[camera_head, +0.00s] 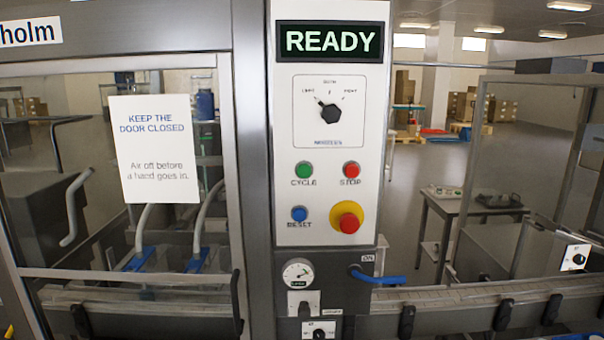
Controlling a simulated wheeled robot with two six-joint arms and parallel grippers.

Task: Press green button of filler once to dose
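The green button (304,170), labelled CYCLE, sits on the white control panel (285,110) of the filler, at the middle of the head view. A red STOP button (351,170) is to its right and a blue RESET button (299,214) is below it. A large red knob on a yellow base (348,221) is at the lower right of the panel. The display (330,41) on top reads READY. A black selector knob (330,113) points to the upper left. Neither of my grippers is in view.
A glazed door with a paper sign (154,149) stands left of the panel and appears closed. A rail (450,298) runs along the lower right. A small table (470,206) stands behind.

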